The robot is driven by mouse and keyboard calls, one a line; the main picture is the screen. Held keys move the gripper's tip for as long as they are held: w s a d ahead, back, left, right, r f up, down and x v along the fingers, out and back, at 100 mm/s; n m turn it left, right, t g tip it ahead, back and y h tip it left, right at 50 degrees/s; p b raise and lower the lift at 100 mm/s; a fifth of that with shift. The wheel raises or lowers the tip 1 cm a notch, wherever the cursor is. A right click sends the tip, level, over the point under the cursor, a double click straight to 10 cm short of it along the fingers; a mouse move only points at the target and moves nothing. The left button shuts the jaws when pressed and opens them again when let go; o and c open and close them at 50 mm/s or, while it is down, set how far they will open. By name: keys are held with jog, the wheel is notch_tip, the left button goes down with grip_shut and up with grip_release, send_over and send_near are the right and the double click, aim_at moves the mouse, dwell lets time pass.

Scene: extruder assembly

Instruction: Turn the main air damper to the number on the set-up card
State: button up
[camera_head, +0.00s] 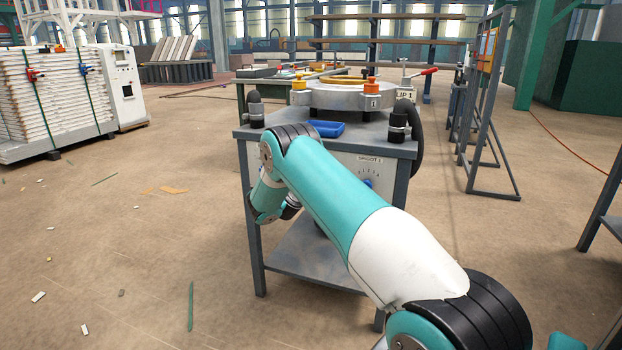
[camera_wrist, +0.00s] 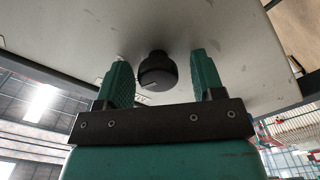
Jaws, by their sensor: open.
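In the wrist view a round black knob (camera_wrist: 157,72) with a thin pale mark stands out from a plain grey panel (camera_wrist: 235,40). My gripper (camera_wrist: 160,62) is open, with one green finger on each side of the knob. I cannot tell if either finger touches it. In the head view my arm hides my gripper and much of the machine stand (camera_head: 403,150). A dial with a blue knob (camera_head: 367,183) sits under a SPIGOT label on the stand's front. I cannot make out a set-up card.
A blue tray (camera_head: 326,129) and a round metal ring with orange-topped parts (camera_head: 345,97) are on the stand. A LIP 1 label (camera_head: 405,95) is beside the ring. A grey rack (camera_head: 490,110) stands at right. The floor at left has scattered scraps.

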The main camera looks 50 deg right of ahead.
jog(key=b+v, duration=1.1)
jog(key=v, duration=0.6)
jog(key=shift+a, duration=0.2)
